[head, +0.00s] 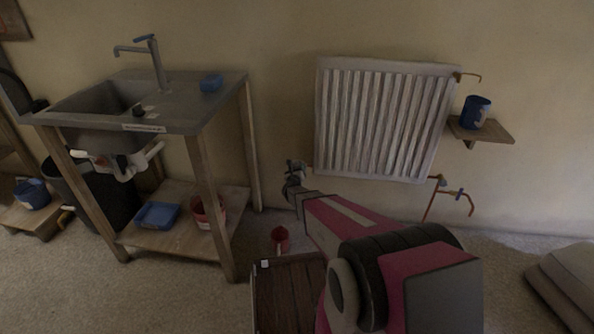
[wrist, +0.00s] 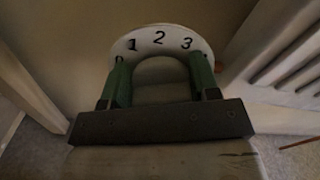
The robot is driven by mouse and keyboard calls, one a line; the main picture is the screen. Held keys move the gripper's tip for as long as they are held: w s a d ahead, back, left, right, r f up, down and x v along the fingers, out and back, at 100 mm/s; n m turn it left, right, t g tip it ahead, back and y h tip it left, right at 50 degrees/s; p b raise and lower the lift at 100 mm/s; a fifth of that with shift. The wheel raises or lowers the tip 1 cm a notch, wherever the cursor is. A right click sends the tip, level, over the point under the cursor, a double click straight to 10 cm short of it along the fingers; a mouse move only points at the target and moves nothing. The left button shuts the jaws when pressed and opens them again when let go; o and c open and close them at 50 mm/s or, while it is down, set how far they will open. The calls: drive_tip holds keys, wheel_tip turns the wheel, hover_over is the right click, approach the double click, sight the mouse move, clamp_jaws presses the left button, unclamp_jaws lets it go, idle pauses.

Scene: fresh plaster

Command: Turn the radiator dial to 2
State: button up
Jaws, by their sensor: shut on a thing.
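The white radiator dial (wrist: 160,45) fills the top middle of the wrist view, with black numbers 1, 2 and 3 along its rim. The 2 is near the top middle, between the fingers; 1 is to its left and 3 to its right. I see no pointer mark. My gripper (wrist: 161,82) is shut on the dial, one green finger on each side. In the head view my gripper (head: 294,181) is at the lower left corner of the white radiator (head: 388,120); the dial cannot be made out there.
A sink bench (head: 205,115) stands to the left, with a blue tray (head: 157,215) and a red pot on its lower shelf. A blue mug (head: 475,112) stands on a small wall shelf at right. A wooden crate (head: 290,285) and red cup (head: 280,239) are on the floor near my arm.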

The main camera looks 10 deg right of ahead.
drive_tip(key=n, duration=0.4)
drive_tip(key=shift+a, duration=0.1)
drive_tip(key=n, duration=0.4)
drive_tip(key=shift+f, duration=0.15)
drive_tip(key=n, duration=0.4)
drive_tip(key=shift+a+f, duration=0.1)
drive_tip(key=shift+f+n, duration=0.1)
drive_tip(key=shift+n, duration=1.8)
drive_tip(key=o, duration=0.9)
